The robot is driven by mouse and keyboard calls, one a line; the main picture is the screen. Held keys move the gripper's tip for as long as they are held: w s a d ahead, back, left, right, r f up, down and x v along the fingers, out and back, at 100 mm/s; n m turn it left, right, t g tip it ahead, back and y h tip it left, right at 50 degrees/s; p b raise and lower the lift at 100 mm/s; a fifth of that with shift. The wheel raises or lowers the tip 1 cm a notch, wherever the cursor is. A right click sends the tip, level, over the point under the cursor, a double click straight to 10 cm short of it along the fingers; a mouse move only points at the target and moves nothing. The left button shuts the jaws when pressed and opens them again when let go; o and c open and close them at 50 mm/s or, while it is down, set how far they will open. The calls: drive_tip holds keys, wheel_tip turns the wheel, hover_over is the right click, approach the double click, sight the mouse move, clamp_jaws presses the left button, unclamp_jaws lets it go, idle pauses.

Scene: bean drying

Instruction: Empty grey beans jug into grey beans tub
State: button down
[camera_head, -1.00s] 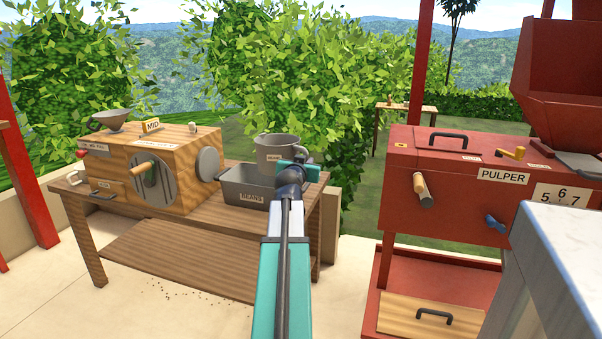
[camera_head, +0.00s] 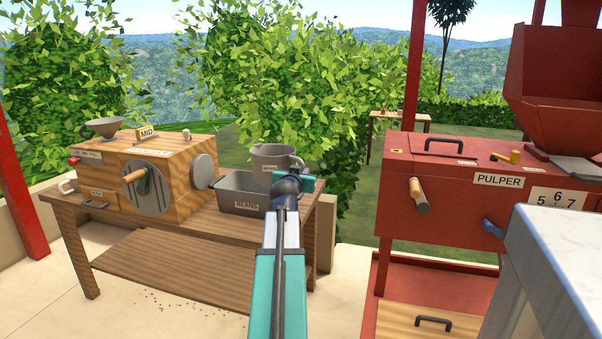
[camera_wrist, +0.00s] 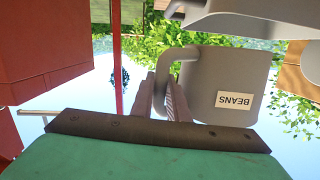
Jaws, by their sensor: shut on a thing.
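The grey beans jug (camera_head: 268,160) is in the air over the back right part of the grey beans tub (camera_head: 238,209). My gripper (camera_wrist: 166,100) is shut on the jug's handle, on the handle side of the jug body. In the wrist view, which is upside down, the jug (camera_wrist: 232,78) shows its BEANS label and looks about upright. A grey shape, likely the tub (camera_wrist: 250,18), lies close below it there. The tub stands on the wooden table, its BEANS label facing me.
A wooden machine (camera_head: 183,150) with a crank and a grey disc stands left of the tub on the table (camera_head: 150,268). The red pulper (camera_head: 450,185) is to the right. A grey-topped block (camera_head: 565,250) is at the near right.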

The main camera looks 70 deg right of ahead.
drive_tip(key=shift+f+b, duration=0.9)
drive_tip(key=shift+f, duration=0.7)
drive_tip(key=shift+r+p, duration=0.55)
drive_tip(key=shift+p, duration=0.35)
drive_tip(key=shift+s+a+r+n+g+y+p, duration=0.1)
drive_tip(key=shift+s+r+n+g+y+p, duration=0.25)
drive_tip(key=shift+r+p, duration=1.2)
drive_tip(key=shift+w+a+r+n+g+y+p, duration=0.1)
drive_tip(key=shift+r+n+y+p, duration=0.3)
drive_tip(key=shift+p, duration=2.3)
drive_tip(key=shift+r+n+p, duration=0.2)
drive_tip(key=shift+n+p, duration=0.05)
drive_tip(key=shift+p, duration=0.4)
drive_tip(key=shift+d+r+p, duration=0.1)
drive_tip(key=shift+r+p, duration=0.2)
drive_tip(key=shift+p, duration=0.4)
drive_tip(key=shift+w+r+n+g+y+p, duration=0.15)
drive_tip(key=shift+r+n+p, duration=0.3)
drive_tip(key=shift+p, duration=0.7)
drive_tip(key=shift+r+n+g+y+p, duration=0.25)
drive_tip(key=shift+r+p, duration=0.4)
drive_tip(key=shift+p, duration=0.45)
drive_tip(key=shift+w+d+r+n+g+y+p, duration=0.1)
drive_tip(key=shift+w+r+n+g+y+p, duration=0.15)
drive_tip(key=shift+r+p, duration=0.7)
drive_tip(key=shift+w+d+r+n+g+y+p, duration=0.1)
drive_tip(key=shift+w+r+n+p, duration=0.15)
drive_tip(key=shift+p, duration=1.25)
